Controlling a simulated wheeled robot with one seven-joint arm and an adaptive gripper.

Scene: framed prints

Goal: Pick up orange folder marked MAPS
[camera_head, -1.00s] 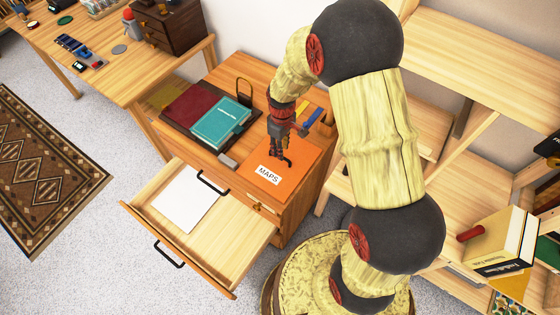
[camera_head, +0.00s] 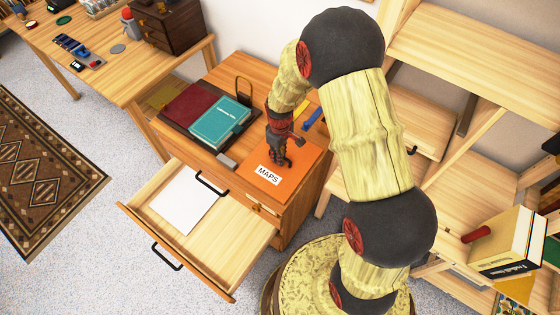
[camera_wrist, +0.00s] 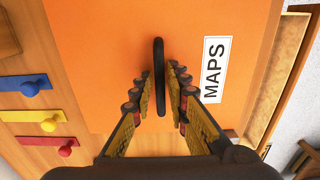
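The orange folder (camera_head: 297,171) lies flat on the wooden cabinet top, with a white MAPS label (camera_head: 268,175) near its front edge. It fills much of the wrist view (camera_wrist: 100,50), with the label (camera_wrist: 215,68) right of centre. A thin black handle (camera_wrist: 159,75) stands up from the folder's face. My gripper (camera_head: 279,163) is low over the folder, pointing down. In the wrist view my gripper (camera_wrist: 159,85) is open, one finger on each side of the handle, with narrow gaps visible. The fingertips' exact height above the folder is unclear.
A teal book (camera_head: 219,123) and a dark red book (camera_head: 188,106) lie on a dark tray left of the folder. A grey block (camera_head: 228,161) sits near the front edge. The drawer (camera_head: 232,246) below is pulled open, with white paper (camera_head: 185,200) inside. Shelves stand at right.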

